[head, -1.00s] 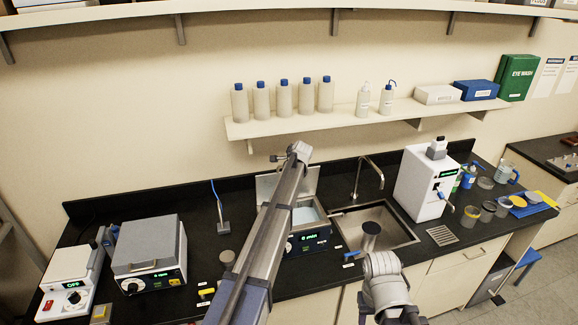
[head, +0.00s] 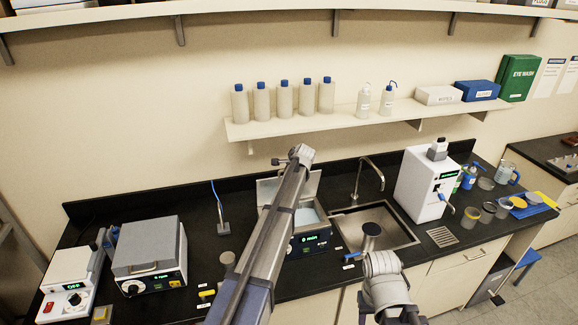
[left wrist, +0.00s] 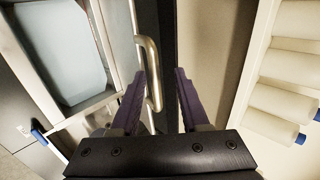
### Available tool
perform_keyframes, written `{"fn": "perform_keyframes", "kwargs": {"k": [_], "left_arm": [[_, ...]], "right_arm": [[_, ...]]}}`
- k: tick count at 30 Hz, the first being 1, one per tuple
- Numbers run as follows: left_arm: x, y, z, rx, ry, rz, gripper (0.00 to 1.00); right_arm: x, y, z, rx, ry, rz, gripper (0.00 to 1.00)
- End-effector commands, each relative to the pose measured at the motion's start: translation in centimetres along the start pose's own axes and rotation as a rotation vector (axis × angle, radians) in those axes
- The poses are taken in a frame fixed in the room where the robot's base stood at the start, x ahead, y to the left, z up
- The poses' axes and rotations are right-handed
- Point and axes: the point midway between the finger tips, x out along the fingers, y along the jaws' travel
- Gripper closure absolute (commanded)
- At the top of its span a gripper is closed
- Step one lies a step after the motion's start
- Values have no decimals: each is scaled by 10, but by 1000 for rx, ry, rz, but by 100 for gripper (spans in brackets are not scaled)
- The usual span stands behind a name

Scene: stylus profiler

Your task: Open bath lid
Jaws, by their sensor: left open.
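The water bath (head: 310,244) stands on the black bench left of the sink, with pale liquid in its basin. Its grey lid (head: 308,184) is raised at the back and stands steeply. My left arm crosses in front of part of the bath and lid. In the left wrist view the basin (left wrist: 62,50) shows at upper left. The metal lid handle (left wrist: 152,72) appears between the open jaws of my left gripper (left wrist: 162,76), close to the left finger. I cannot tell whether it touches.
A steel sink (head: 400,236) with a tall tap (head: 368,172) lies right of the bath. A white instrument (head: 425,185) stands beyond it. A grey-topped heating unit (head: 148,252) stands at left. The shelf (head: 345,122) above holds several bottles.

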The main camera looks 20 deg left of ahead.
Motion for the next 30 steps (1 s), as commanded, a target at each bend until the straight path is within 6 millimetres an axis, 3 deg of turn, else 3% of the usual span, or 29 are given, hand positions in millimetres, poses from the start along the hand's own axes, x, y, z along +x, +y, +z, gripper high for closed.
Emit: {"fn": "perform_keyframes", "kwargs": {"k": [3,12,19,30], "left_arm": [[-24,24,2,1,2,-1,55],[-64,62,2,2,3,-3,55],[-76,74,1,2,2,-5,55],[-77,76,0,1,2,-4,55]], "right_arm": [[1,0,0,0,0,0,50],[1,0,0,0,0,0,50],[1,0,0,0,0,0,50],[1,0,0,0,0,0,50]]}}
